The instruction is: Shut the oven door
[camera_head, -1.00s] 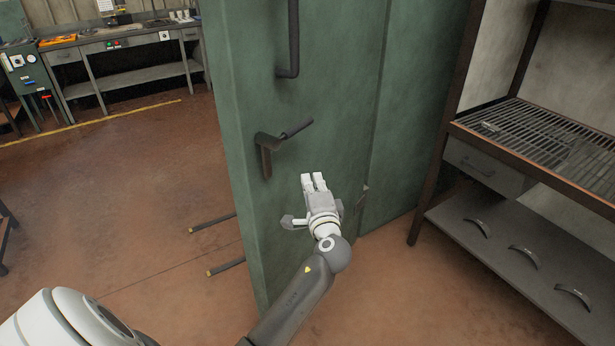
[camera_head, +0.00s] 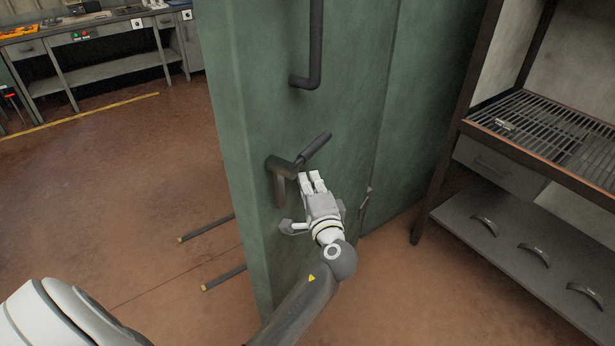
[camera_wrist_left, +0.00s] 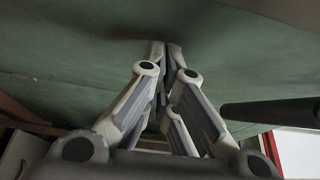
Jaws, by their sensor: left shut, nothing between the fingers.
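The green oven door (camera_head: 343,110) stands tall in the middle of the head view, its narrow left edge showing. It carries a long dark vertical handle (camera_head: 316,45) high up and a dark lever latch (camera_head: 283,172) lower down. My left gripper (camera_head: 312,176) is shut and empty, its fingertips just below the lever's bar. In the left wrist view the fingertips (camera_wrist_left: 166,48) point at the green surface, at or very near it; contact cannot be told. My right gripper is out of view.
A workbench (camera_head: 110,70) is at the back left. Two dark rods (camera_head: 208,228) stick out left from behind the door. The brown floor at left is mostly clear.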

